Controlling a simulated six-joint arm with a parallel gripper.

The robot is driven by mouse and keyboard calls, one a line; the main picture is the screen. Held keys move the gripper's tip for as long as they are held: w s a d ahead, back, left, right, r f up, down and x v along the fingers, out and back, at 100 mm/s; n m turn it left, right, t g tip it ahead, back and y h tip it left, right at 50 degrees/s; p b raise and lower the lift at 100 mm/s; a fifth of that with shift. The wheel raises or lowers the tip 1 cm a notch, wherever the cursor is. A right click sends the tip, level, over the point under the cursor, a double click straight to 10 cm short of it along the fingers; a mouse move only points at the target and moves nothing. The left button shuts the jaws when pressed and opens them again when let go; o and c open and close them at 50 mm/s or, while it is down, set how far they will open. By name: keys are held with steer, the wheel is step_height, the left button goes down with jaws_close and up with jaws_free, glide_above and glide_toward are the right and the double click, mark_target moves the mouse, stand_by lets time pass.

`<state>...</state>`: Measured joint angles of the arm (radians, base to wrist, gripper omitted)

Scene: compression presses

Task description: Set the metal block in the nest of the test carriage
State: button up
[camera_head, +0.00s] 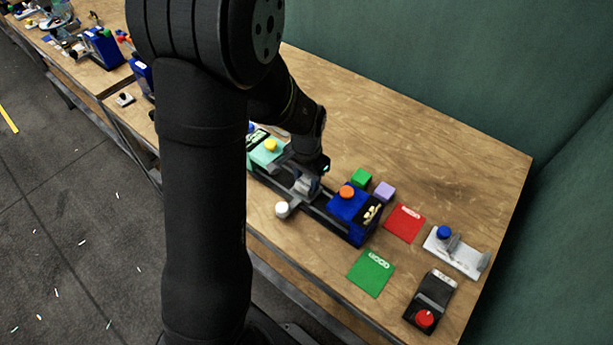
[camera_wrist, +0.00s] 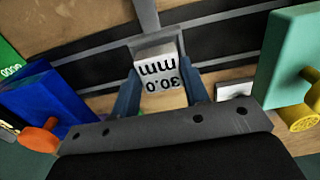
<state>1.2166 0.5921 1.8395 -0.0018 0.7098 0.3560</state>
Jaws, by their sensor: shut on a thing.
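The metal block (camera_wrist: 156,58), pale and marked "30.0 mm", sits between the fingers of my gripper (camera_wrist: 160,72), which is shut on it. In the wrist view the marking reads upside down. The test carriage is largely hidden; a grey bar (camera_wrist: 147,16) and a grey edge show just beyond the block, over dark rails (camera_wrist: 85,68). I cannot tell whether the block rests in the nest or is above it. In the head view my gripper (camera_head: 307,183) is low over the rails, between the blue end unit (camera_head: 349,210) and the teal end (camera_head: 262,157).
An orange knob (camera_head: 347,192) tops the blue unit, and a yellow one (camera_head: 270,145) the teal end. Green (camera_head: 362,177) and lilac (camera_head: 384,190) blocks stand behind. Red (camera_head: 405,224) and green (camera_head: 371,275) mats lie right. The back of the table is clear.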

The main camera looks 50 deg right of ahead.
steer(key=shift+f, duration=0.5)
steer(key=o, duration=1.2)
step_height(320, 180, up, 18)
steer(key=shift+f, duration=0.25)
steer(key=shift+f, duration=0.15)
step_height(320, 180, down, 17)
steer(key=shift+f, duration=0.1)
steer(key=shift+r, duration=0.2)
